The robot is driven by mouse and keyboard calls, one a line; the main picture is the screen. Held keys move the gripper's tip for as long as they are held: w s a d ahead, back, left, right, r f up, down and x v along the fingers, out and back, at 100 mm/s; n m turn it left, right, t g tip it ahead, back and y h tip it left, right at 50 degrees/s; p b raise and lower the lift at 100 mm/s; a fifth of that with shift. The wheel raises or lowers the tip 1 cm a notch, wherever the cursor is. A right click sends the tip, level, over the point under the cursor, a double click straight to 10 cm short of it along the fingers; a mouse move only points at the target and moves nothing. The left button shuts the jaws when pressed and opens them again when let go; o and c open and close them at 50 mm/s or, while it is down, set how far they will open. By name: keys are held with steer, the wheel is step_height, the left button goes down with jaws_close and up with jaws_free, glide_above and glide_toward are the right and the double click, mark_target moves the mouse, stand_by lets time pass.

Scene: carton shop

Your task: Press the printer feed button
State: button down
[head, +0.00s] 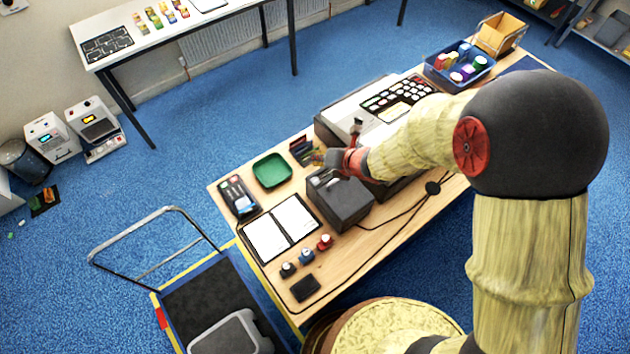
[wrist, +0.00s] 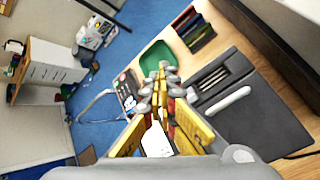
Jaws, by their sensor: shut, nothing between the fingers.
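The printer (head: 343,205) is a dark grey box near the middle of the wooden table. In the wrist view the printer (wrist: 262,122) lies right of my fingers, with a pale bar (wrist: 228,105) and a recess with several light strips on its top. I cannot tell which part is the feed button. My gripper (head: 332,158) is shut and empty, close to the printer's far edge in the head view. In the wrist view my fingertips (wrist: 163,72) are together, left of the printer. I cannot tell whether they touch it; the arm hides part of the surroundings.
A green tray (head: 272,171), a card terminal (head: 238,197), an open binder (head: 281,230) and small stamps stand left of the printer. A black cable (head: 400,212) runs across the table. A blue crate (head: 460,66) is farther back.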

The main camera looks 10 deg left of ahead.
steer(key=b, duration=0.4)
glide_above(317, 180)
step_height(317, 180, down, 7)
steer(key=shift+r, duration=0.2)
steer(key=shift+f+b, duration=0.8)
steer(key=shift+b, duration=0.15)
steer(key=shift+f+b, duration=0.15)
steer(key=shift+b, duration=0.15)
steer(key=shift+f+b, duration=0.25)
steer(key=shift+b, duration=0.15)
